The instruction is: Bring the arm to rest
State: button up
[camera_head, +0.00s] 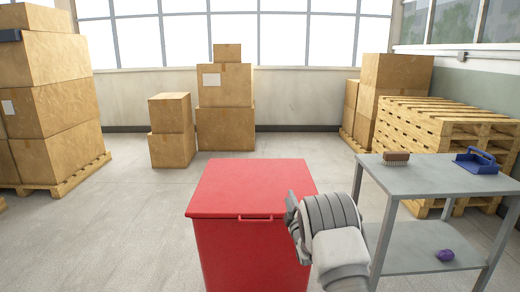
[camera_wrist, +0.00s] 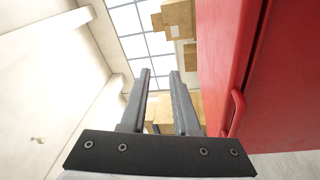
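My gripper (camera_wrist: 158,85) shows in the wrist view with its two grey fingers apart and nothing between them. In the head view my wrist and forearm are folded in front of the right front edge of a red cabinet (camera_head: 250,187), and the fingers are mostly hidden there. In the wrist view the red cabinet (camera_wrist: 225,60) fills the right side, with its red handle (camera_wrist: 236,112) to the right of the fingers. I cannot tell whether the arm touches the cabinet.
A grey two-level cart (camera_head: 440,178) stands at right with a brush (camera_head: 396,157), a blue tool (camera_head: 477,161) and a purple object (camera_head: 445,255). Stacked pallets (camera_head: 440,135) stand behind it. Boxes (camera_head: 225,105) stand at the back and left. The floor left of the cabinet is clear.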

jog(key=s+d+r+m+g+h, duration=0.1)
jog(key=s+d+r+m+g, duration=0.15)
jog(key=r, duration=0.35)
jog(key=s+d+r+m+g+h, duration=0.1)
jog(key=s+r+m+h, duration=0.15)
jog(key=r, duration=0.35)
jog(key=s+d+r+m+g, duration=0.1)
jog(key=s+r+m+g, duration=0.35)
jog(key=s, duration=0.85)
jog(key=s+a+f+m+g, duration=0.1)
jog(key=s+m+g, duration=0.25)
jog(key=s, duration=1.45)
jog(key=s+f+m+g, duration=0.2)
jog(key=s+m+g, duration=0.15)
jog(key=s, duration=1.45)
notch_tip(320, 180, up, 22)
jog(key=t+p, duration=0.1)
jog(key=p, duration=2.1)
jog(key=shift+w+r+y, duration=0.2)
jog(key=shift+r+y, duration=0.05)
jog(key=shift+y, duration=0.1)
